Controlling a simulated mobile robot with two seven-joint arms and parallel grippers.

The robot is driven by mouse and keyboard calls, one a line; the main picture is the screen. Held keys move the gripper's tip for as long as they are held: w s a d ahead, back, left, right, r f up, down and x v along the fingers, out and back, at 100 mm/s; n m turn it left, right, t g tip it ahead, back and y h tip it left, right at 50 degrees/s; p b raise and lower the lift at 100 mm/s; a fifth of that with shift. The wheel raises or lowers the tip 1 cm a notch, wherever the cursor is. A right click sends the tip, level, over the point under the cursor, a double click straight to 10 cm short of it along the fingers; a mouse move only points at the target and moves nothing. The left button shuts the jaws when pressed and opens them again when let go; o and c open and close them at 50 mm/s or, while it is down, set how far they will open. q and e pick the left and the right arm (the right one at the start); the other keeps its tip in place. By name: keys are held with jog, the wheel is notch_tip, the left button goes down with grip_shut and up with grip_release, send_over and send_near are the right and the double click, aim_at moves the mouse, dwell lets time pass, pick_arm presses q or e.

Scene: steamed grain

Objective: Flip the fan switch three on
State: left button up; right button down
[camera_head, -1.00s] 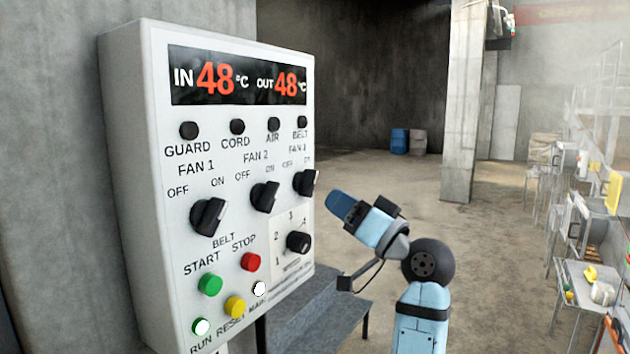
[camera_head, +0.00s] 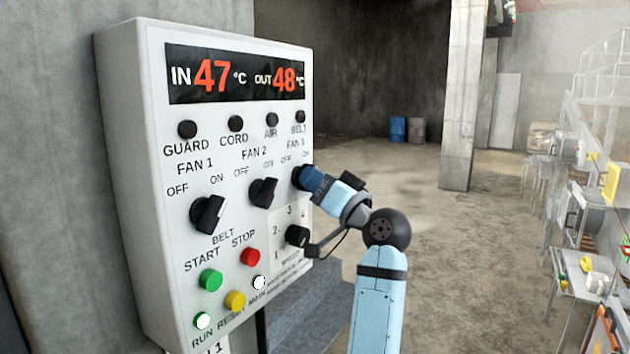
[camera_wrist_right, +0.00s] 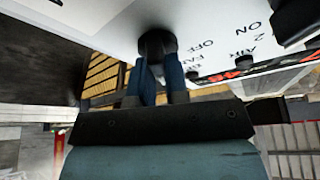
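The fan 3 switch is a black rotary knob (camera_wrist_right: 157,44) on the white control panel (camera_head: 130,120). In the head view it is mostly covered by my right gripper (camera_head: 308,180), which comes in from the right with its fingertips at the knob. In the right wrist view the two blue fingers of my right gripper (camera_wrist_right: 160,75) stand close together with a narrow gap, their tips at the knob. I cannot tell whether they press on its handle. The knob's setting is hidden. My left gripper is not in view.
The fan 2 knob (camera_head: 263,192) and fan 1 knob (camera_head: 208,214) sit left of it. The numbered black selector (camera_head: 296,236) is just below my right gripper. Green (camera_head: 210,280), red (camera_head: 250,257) and yellow (camera_head: 235,300) buttons are lower. Open floor lies to the right.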

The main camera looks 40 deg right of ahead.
jog(key=m+h+p, duration=0.2)
jog(key=m+p, duration=0.2)
jog(key=c, duration=1.1)
grip_release()
